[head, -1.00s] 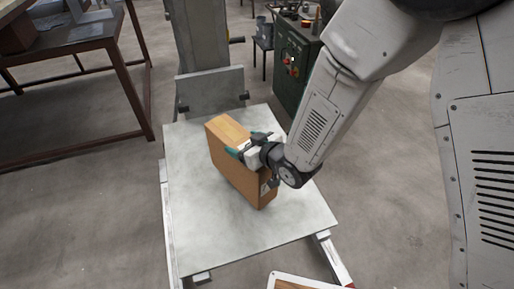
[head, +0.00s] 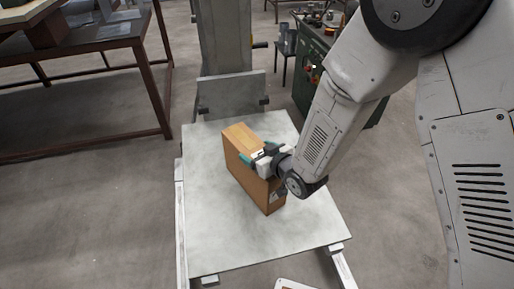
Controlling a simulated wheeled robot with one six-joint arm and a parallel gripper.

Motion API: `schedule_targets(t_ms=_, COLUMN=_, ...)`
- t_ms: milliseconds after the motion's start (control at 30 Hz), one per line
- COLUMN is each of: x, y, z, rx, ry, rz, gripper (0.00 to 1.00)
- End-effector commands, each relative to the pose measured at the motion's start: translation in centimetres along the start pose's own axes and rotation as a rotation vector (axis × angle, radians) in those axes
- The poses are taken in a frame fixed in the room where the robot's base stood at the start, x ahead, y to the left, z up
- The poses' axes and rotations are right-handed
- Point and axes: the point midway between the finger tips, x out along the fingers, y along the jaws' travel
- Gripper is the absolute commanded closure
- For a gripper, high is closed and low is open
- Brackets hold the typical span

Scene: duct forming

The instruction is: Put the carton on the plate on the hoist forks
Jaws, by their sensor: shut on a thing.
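The carton (head: 247,174) is a brown box standing upright on its narrow side, over the middle of the plate. The plate (head: 213,222) is a flat grey sheet lying on the hoist forks (head: 345,268), whose ends show below its front edge. My gripper (head: 262,160) is shut on the carton's upper right part, with teal fingertips on it. The carton's bottom looks to be at the plate, but I cannot tell whether it touches or hangs just above it.
The hoist mast (head: 224,45) stands behind the plate. A brown-framed workbench (head: 100,42) is at the upper left. A green cabinet (head: 318,70) with small items on top is behind my arm. The floor left of the hoist is clear.

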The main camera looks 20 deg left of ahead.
Motion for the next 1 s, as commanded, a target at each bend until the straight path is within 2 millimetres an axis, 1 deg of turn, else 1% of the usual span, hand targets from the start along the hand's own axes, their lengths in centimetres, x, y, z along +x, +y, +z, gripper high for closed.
schedule_targets(t_ms=67, x=0.1, y=0.0, z=-0.3, rx=-0.001, ry=0.006, rz=-0.001, gripper=0.93)
schedule_targets(t_ms=300, x=0.2, y=-0.2, z=0.0, rx=-0.002, ry=0.005, rz=-0.002, gripper=0.93)
schedule_targets(t_ms=333, x=0.1, y=-0.2, z=0.1, rx=-0.001, ry=0.000, rz=-0.003, gripper=0.17)
schedule_targets(t_ms=400, x=0.1, y=-0.2, z=0.1, rx=-0.002, ry=0.000, rz=-0.003, gripper=0.00)
schedule_targets(t_ms=667, x=0.1, y=-0.2, z=0.0, rx=-0.002, ry=0.001, rz=-0.003, gripper=0.00)
schedule_targets(t_ms=733, x=-0.2, y=-0.2, z=-0.1, rx=-0.002, ry=0.000, rz=-0.003, gripper=0.00)
schedule_targets(t_ms=867, x=-2.0, y=-0.2, z=-0.1, rx=-0.001, ry=-0.001, rz=-0.003, gripper=0.00)
schedule_targets(t_ms=1000, x=-5.1, y=-0.2, z=-0.1, rx=-0.002, ry=-0.001, rz=-0.003, gripper=0.00)
